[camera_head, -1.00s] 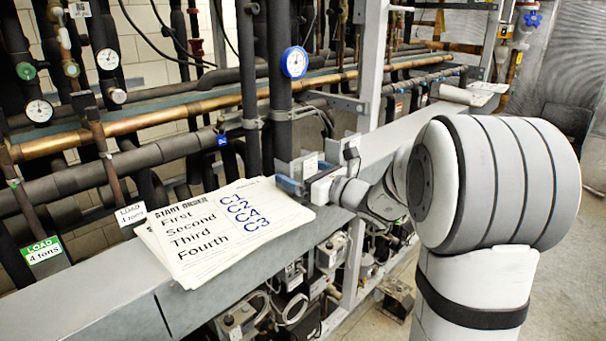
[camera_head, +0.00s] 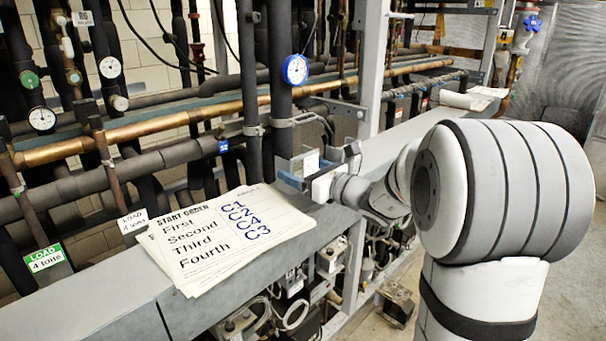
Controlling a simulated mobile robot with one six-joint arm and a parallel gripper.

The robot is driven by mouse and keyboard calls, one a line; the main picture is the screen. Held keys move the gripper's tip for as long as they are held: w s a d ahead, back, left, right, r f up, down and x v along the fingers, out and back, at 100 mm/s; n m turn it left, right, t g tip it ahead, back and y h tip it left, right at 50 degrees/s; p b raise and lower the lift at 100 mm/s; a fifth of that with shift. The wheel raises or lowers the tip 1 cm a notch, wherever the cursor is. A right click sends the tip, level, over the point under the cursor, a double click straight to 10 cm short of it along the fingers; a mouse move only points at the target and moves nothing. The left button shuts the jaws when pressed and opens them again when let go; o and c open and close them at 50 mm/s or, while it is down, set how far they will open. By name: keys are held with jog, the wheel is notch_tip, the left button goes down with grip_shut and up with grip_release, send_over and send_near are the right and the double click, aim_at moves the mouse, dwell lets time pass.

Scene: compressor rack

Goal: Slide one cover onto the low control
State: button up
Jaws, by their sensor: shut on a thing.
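My gripper (camera_head: 308,174) is in the middle of the head view, just above the grey beam and right of the papers. It is shut on a small bluish, see-through-looking cover (camera_head: 290,177). A white label (camera_head: 311,162) shows at the jaws; I cannot tell whether it belongs to the cover. The fingers are small and partly hidden by the wrist. I cannot make out which part is the low control; small grey control boxes (camera_head: 331,253) sit under the beam, partly hidden.
Papers headed "START ORDER" (camera_head: 225,240) lie on the grey beam (camera_head: 95,307). Pipes stand close behind, with a blue gauge (camera_head: 295,69) on a dark vertical pipe. A grey upright post (camera_head: 372,70) rises behind my wrist. Floor is open at right.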

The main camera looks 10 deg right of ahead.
jog(key=v, duration=1.2)
jog(key=shift+r+b, duration=0.2)
jog(key=shift+b, duration=0.1)
jog(key=shift+s+f, duration=0.1)
